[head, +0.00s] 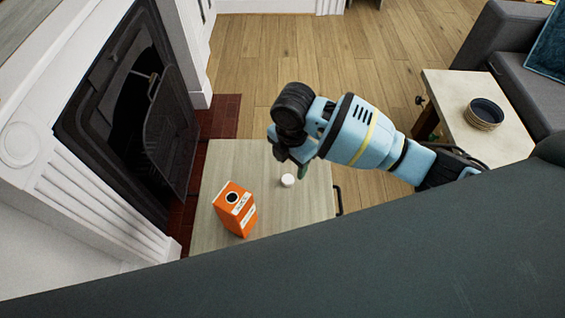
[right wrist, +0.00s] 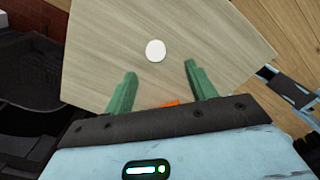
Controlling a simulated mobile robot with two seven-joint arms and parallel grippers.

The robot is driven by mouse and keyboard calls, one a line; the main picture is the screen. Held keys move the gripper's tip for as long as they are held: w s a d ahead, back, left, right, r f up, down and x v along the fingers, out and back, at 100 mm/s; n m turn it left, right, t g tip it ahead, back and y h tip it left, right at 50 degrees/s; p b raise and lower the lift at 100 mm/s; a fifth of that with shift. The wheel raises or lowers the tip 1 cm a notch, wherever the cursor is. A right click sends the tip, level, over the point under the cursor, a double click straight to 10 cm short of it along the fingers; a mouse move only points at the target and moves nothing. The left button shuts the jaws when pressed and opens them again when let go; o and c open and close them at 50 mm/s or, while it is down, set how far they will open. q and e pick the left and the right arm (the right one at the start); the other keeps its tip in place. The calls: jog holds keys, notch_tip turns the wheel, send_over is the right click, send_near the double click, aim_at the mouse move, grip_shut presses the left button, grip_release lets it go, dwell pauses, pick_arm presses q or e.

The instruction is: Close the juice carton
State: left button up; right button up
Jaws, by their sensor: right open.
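An orange juice carton (head: 235,209) stands on a small wooden table (head: 222,160). The dark round opening on its top is uncovered. A white cap (head: 287,180) lies on the table to the right of the carton. My right gripper (head: 298,170) is above the table near the cap. In the right wrist view the gripper (right wrist: 158,85) has its two green fingers apart with nothing between them, and the cap (right wrist: 155,50) lies beyond the fingertips. A sliver of the orange carton (right wrist: 170,103) shows low between the fingers. My left gripper is not in view.
A fireplace with a dark open screen (head: 168,130) stands left of the table. A side table (head: 470,85) with a bowl (head: 484,114) stands at the right beside a grey sofa (head: 520,75). A dark grey surface (head: 350,245) fills the front. The table's far part is clear.

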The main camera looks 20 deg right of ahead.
aim_at(288, 179)
jog(key=shift+w, duration=0.25)
jog(key=shift+s, duration=0.3)
notch_tip(288, 179, down, 2)
jog(key=shift+w+f, duration=0.1)
jog(key=shift+f, duration=0.1)
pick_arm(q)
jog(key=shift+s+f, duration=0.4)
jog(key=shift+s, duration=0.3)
pick_arm(e)
jog(key=shift+f, duration=0.1)
jog(key=f, duration=0.3)
jog(key=f+b, duration=0.1)
jog(key=f, duration=0.1)
jog(key=shift+w+a, duration=0.15)
jog(key=shift+w, duration=0.15)
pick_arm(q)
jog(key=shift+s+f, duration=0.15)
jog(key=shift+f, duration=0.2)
